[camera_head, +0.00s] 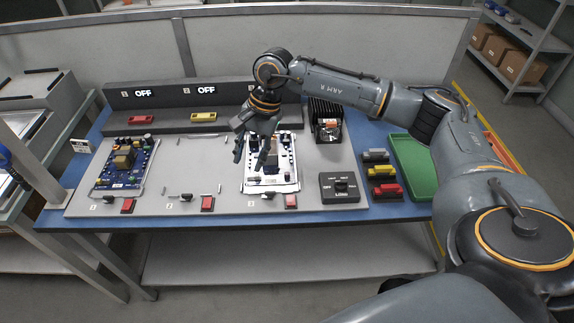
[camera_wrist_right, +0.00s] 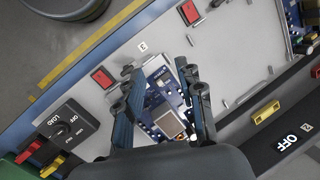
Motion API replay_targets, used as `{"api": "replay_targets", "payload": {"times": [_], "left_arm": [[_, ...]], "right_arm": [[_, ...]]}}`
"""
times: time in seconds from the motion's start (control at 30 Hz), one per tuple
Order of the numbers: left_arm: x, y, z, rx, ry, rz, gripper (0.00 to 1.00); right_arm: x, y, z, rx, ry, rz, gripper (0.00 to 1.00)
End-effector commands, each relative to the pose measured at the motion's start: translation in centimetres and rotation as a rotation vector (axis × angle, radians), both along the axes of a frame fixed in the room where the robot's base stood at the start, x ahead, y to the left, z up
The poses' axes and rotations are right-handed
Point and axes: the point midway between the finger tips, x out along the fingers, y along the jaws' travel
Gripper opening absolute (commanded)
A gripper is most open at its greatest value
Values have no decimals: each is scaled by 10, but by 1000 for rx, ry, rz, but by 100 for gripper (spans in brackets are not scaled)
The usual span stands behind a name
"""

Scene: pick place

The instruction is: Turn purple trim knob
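No purple trim knob can be made out in either view; it may be too small or hidden by my gripper. My right gripper (camera_head: 250,160) is above the circuit board (camera_head: 285,181) in the third station. Its two fingers are apart with nothing held between them. In the right wrist view the open fingers (camera_wrist_right: 158,78) frame the blue board (camera_wrist_right: 157,102), which has a large square chip and small parts. The fingers and palm hide parts of the board. My left gripper is in neither view.
A black LOAD switch box (camera_head: 340,187) stands right of the third station. Another blue board (camera_head: 124,165) is in the left station; the middle station is empty. Red, yellow and grey blocks (camera_head: 382,172) and a green tray (camera_head: 408,160) are at the right. OFF displays (camera_head: 143,94) line the back.

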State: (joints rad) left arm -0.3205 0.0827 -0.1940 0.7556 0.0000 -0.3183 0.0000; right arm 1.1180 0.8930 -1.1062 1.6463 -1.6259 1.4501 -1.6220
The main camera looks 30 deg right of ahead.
Motion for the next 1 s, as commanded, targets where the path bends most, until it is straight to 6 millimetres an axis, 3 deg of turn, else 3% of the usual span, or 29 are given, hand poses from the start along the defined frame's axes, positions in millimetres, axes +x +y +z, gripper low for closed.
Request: {"api": "replay_targets", "payload": {"times": [0.03,0.1,0.23,0.47,0.8,1.0], "left_arm": [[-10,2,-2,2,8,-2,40],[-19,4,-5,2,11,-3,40],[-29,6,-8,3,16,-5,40],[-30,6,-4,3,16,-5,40],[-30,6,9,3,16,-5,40],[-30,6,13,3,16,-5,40]], "right_arm": [[4,-33,10,-99,0,11,37],[3,-66,17,-205,15,26,37],[0,-100,26,-306,41,38,37],[-2,-105,6,-323,51,41,37],[-2,-104,-66,-320,50,41,37],[-1,-104,-97,-319,49,40,37]]}}
